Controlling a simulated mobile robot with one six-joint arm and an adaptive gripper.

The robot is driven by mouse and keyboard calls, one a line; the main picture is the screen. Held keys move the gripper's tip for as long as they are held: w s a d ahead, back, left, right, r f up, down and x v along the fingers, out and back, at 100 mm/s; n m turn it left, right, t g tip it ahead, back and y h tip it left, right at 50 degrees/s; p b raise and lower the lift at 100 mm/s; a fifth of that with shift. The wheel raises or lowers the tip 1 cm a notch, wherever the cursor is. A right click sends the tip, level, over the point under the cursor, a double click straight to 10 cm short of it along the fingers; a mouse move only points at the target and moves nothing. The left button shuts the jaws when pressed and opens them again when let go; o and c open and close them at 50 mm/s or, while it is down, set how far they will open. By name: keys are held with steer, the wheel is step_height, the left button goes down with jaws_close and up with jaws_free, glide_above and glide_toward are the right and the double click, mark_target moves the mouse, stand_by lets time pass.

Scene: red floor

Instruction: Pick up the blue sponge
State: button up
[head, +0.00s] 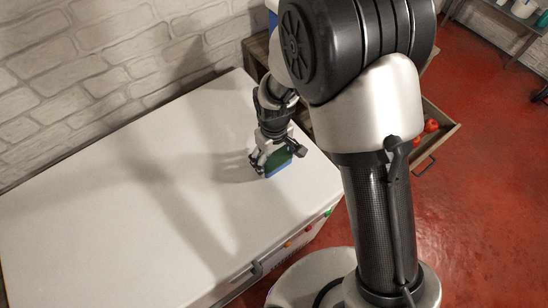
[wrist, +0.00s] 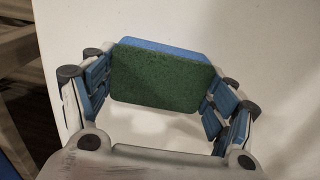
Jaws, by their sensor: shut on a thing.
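The blue sponge with a green scouring side (head: 279,161) is at my gripper (head: 272,160), over the right part of the white worktop (head: 130,200). In the wrist view the sponge (wrist: 160,78) shows its green face, with a blue strip along its upper edge. My gripper's fingers (wrist: 158,88) are shut on its left and right sides. I cannot tell for sure whether its lower edge touches the worktop.
A white brick wall (head: 90,70) runs behind the worktop. An open wooden drawer (head: 440,135) holding red things is to the right, past my arm. The worktop left of my gripper is clear. Red floor (head: 480,210) lies to the right.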

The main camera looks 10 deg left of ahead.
mark_target(274, 158)
step_height(274, 158, up, 20)
steer(key=p, duration=0.5)
steer(key=shift+p, duration=0.35)
